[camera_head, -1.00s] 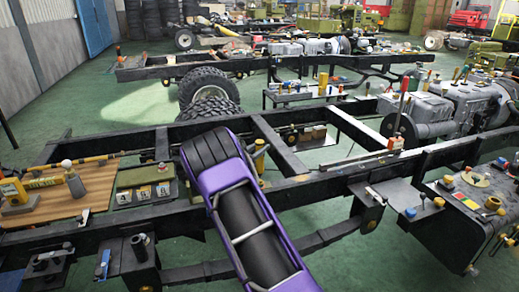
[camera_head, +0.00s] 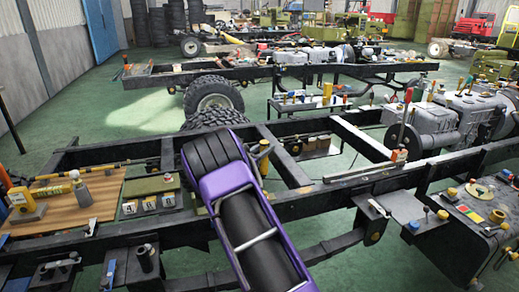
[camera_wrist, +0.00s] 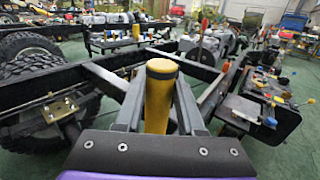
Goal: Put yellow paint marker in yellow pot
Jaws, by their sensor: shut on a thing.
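In the wrist view my gripper (camera_wrist: 160,80) is shut on a yellow cylinder with a dark band near its top, which I take as the yellow paint marker (camera_wrist: 158,105). It stands roughly upright between the two dark fingers. In the head view my purple arm hides most of the gripper, and a bit of the yellow marker (camera_head: 264,152) shows beside it. A yellow cylinder, perhaps the yellow pot (camera_head: 327,93), stands on a small bench beyond the near chassis frame. It also shows in the wrist view (camera_wrist: 136,32), ahead of and apart from the gripper.
Black chassis rails (camera_head: 345,187) cross the foreground. A wooden board (camera_head: 110,190) with tools is at left, a grey engine (camera_head: 430,120) at right. Green floor (camera_head: 140,112) is open beyond the near frame.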

